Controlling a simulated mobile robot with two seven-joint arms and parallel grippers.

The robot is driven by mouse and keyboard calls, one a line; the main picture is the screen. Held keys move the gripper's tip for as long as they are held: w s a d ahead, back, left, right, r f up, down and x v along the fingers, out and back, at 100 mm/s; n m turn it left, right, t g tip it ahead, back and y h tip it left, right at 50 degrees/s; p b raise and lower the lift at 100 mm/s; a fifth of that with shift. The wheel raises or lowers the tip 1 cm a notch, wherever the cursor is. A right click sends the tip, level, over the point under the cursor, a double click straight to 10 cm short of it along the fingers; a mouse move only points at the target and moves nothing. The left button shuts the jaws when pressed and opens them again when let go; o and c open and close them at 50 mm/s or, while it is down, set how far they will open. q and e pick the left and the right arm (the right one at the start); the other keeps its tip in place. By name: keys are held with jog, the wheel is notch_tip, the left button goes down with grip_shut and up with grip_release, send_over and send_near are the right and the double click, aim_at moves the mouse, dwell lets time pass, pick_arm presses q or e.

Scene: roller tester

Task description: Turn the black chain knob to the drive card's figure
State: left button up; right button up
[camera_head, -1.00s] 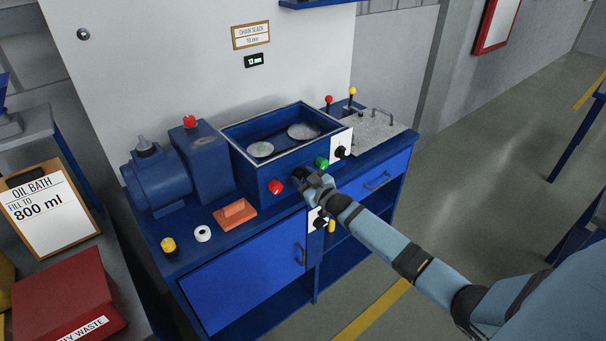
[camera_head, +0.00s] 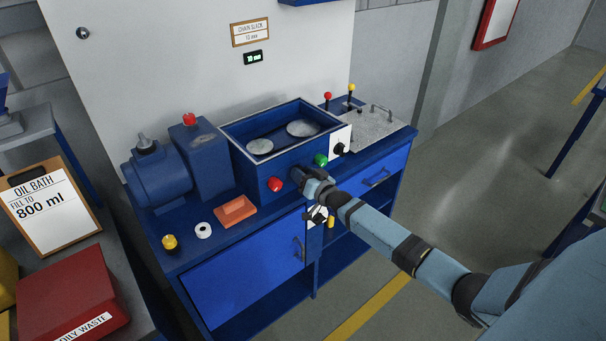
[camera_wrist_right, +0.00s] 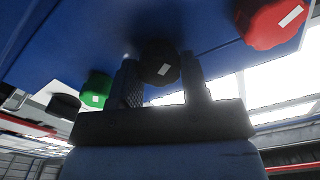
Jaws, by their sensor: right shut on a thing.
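The black chain knob (camera_wrist_right: 159,65) is on the front of the blue tester box (camera_head: 252,172). In the right wrist view it sits between the two fingers of my right gripper (camera_wrist_right: 162,82), which is shut on it. In the head view my right gripper (camera_head: 306,178) hides most of the knob. The card on the wall (camera_head: 250,32) reads "CHAIN SLACK 10 mm". The small green display (camera_head: 253,58) below it seems to read 10 mm; its digits are small. My left gripper is not in view.
A red knob (camera_head: 275,184) and a green knob (camera_head: 321,160) flank the black one. Another black knob (camera_head: 340,148) is on a white plate. An orange block (camera_head: 236,210), a white ring (camera_head: 203,230) and a yellow knob (camera_head: 169,242) are on the bench's left front.

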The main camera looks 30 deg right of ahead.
dwell(0.5)
jog(key=o, duration=0.9)
jog(key=s, duration=0.9)
jog(key=s+d, duration=0.1)
jog(key=s, duration=0.3)
jog(key=shift+s, duration=0.4)
jog(key=s+a+f+n+g+p, duration=0.1)
jog(key=s+a+n+g+p, duration=0.1)
jog(key=s+a, duration=0.6)
jog(key=s+a+f+n+g+y+p, duration=0.1)
jog(key=s+a+f+n+g+p, duration=0.1)
jog(key=s+a, duration=0.6)
jog(key=s+a+f+n+g+y+p, duration=0.1)
jog(key=s+a+n+g+p, duration=0.1)
jog(key=s+a, duration=0.6)
jog(key=shift+s+a+f+g+p, duration=0.1)
jog(key=shift+a+f+g+p, duration=0.2)
jog(key=shift+a+g, duration=0.15)
